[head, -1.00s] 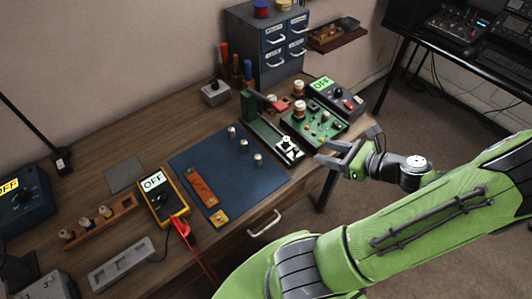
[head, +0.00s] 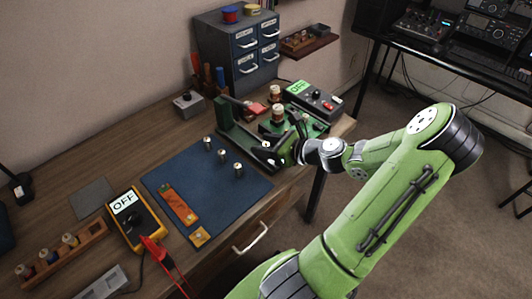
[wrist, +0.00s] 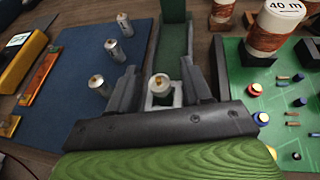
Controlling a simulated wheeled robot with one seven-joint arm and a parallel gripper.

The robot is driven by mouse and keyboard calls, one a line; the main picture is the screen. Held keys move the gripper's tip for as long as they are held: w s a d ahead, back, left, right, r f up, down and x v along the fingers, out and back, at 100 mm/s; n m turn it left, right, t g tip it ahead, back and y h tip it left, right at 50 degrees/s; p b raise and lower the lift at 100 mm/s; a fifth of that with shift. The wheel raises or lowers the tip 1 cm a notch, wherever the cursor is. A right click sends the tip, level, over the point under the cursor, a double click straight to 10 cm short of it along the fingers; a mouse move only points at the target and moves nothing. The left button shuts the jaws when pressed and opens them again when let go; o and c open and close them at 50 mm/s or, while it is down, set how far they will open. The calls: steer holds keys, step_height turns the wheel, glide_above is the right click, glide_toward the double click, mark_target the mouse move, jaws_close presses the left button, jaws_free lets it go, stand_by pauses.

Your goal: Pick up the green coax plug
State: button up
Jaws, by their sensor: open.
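Three silver plugs stand upright on the blue mat: far (wrist: 124,24), middle (wrist: 117,51) and near (wrist: 98,86) in the wrist view. Another silver plug with a brass-coloured top (wrist: 159,86) stands at a pale square seat (wrist: 178,97) at the near end of a green fixture (wrist: 173,48). No green marking is clear on any plug, so I cannot tell which is the green one. My gripper (wrist: 160,74) is open, its fingers either side of the plug at the seat, apparently not touching it. My gripper (head: 272,150) hides this plug in the head view.
The blue mat (head: 200,185) lies left of my gripper. A green circuit board (wrist: 271,85) with coils and small knobs is close on the right. The fixture's upright (wrist: 175,10) rises ahead. A yellow multimeter (head: 135,218) stands further left.

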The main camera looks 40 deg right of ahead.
steer(key=shift+r, duration=0.1)
steer(key=shift+c, duration=0.5)
jaws_close()
